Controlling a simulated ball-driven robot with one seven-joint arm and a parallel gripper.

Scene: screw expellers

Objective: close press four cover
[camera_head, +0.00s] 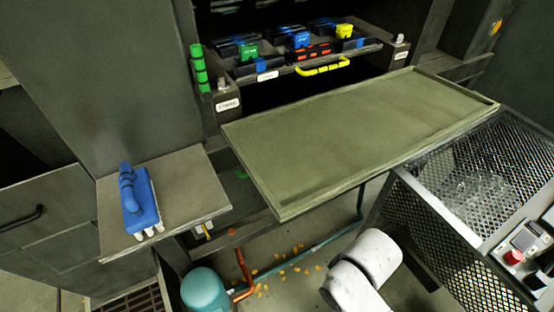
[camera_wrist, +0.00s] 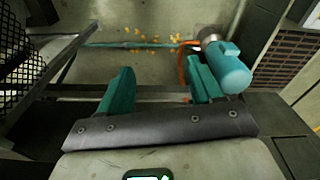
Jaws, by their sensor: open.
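An olive-green flat panel with a raised rim (camera_head: 360,135), which looks like the press cover, lies nearly level in front of the open press bay in the head view. Behind it, a shelf (camera_head: 310,64) carries a yellow handle (camera_head: 323,67) at its front. I cannot read which press number this is. My gripper (camera_wrist: 160,68) shows in the wrist view with two teal fingers spread apart and nothing between them. It points down toward the floor and pipes, away from the panel. In the head view only a white part of my arm shows at the bottom; the gripper is hidden.
A blue brush (camera_head: 141,202) lies on a side shelf (camera_head: 195,190) at left. A mesh guard (camera_head: 475,180) and control box (camera_head: 525,240) stand at right. A teal motor (camera_head: 205,290) and pipes (camera_head: 241,270) are low below the panel, with yellow bits on the floor.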

